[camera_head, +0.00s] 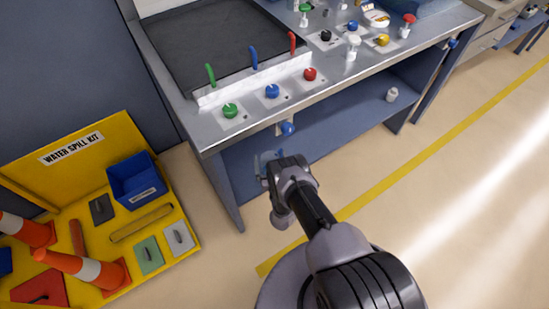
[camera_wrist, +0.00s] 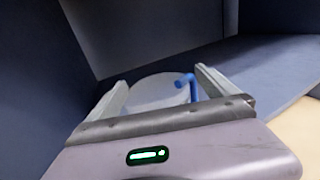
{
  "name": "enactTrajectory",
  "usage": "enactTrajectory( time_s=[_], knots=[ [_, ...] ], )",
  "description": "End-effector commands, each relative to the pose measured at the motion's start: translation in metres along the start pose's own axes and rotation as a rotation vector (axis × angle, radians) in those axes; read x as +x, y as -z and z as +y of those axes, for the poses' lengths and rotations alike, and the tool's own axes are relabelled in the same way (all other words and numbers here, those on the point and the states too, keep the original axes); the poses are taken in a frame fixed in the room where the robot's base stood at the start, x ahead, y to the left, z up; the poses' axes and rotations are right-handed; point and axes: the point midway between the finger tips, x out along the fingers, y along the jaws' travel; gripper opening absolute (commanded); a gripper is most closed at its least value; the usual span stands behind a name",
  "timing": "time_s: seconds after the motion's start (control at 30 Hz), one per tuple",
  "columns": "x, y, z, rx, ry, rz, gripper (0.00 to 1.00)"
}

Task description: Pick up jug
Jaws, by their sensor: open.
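The jug (camera_wrist: 155,92) shows in the wrist view as a pale, rounded, see-through-looking vessel with a blue bent part at its right side. It stands on the lower shelf under the bench. My gripper (camera_wrist: 163,84) is open, with one finger to the left of the jug and one to the right, close to the blue part. I cannot tell whether either finger touches it. The jug's lower part is hidden behind my gripper body. In the head view, my gripper (camera_head: 266,163) reaches under the bench's front edge, and the jug is hard to make out there.
The metal bench (camera_head: 215,135) overhangs the blue lower shelf (camera_head: 330,135). A bench leg (camera_head: 226,190) stands left of my gripper. A small white item (camera_head: 392,94) sits further right on the shelf. The yellow spill kit (camera_head: 110,135) with cones lies left. Floor at right is clear.

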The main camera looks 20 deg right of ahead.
Motion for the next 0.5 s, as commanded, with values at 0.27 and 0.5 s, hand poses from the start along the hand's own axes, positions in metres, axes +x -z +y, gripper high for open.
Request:
enactTrajectory(
  time_s=[0.27,0.5],
  knots=[
    [-0.0004,0.0002,0.0013,0.000,0.001,0.001,0.91],
    [-0.0003,0.0002,0.0012,0.000,0.000,0.001,0.44]
  ],
)
